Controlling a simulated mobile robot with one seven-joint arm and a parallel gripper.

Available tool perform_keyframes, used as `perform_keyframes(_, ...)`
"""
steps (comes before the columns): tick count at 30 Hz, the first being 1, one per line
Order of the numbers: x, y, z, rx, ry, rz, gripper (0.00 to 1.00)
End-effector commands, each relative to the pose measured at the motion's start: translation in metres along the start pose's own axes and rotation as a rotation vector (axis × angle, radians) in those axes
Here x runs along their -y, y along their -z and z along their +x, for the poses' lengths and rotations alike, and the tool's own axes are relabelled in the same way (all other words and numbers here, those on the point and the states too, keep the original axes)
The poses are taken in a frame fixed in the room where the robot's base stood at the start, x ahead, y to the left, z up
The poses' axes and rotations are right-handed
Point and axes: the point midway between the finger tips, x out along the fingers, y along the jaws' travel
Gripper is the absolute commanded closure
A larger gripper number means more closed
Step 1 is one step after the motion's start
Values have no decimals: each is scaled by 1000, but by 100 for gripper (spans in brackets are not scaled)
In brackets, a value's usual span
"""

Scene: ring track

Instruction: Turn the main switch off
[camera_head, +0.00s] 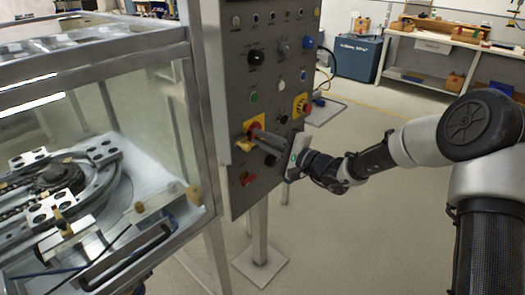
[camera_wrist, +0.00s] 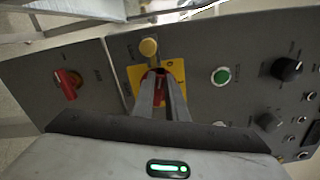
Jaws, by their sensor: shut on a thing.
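The main switch, which I take to be the red rotary knob on a square yellow plate, is on the grey control panel (camera_head: 233,60). In the head view the switch (camera_head: 255,128) is partly covered by my gripper (camera_head: 260,137), which reaches it from the right. In the wrist view my gripper's fingers (camera_wrist: 160,84) are closed around the red knob, with the yellow plate (camera_wrist: 176,70) showing behind them. Most of the knob is hidden by the fingers, so I cannot tell its exact angle.
A red handle (camera_head: 247,179) sits below the switch, and a green button (camera_head: 254,97) above it. A second yellow-backed control (camera_head: 301,105) is to the right. A glass-walled cabinet (camera_head: 130,130) with a ring track (camera_head: 100,192) stands left. The floor behind the panel is mostly open.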

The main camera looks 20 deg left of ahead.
Motion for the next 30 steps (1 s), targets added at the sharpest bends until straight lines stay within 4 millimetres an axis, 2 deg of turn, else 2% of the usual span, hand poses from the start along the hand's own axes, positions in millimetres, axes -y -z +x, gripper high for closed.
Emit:
perform_keyframes(1, -10, 2, 0, 0, -1, -41, 100)
perform_keyframes(12, -10, 2, 0, 0, 0, -259, 100)
perform_keyframes(30, -7, 1, 0, 0, -1, -325, 100)
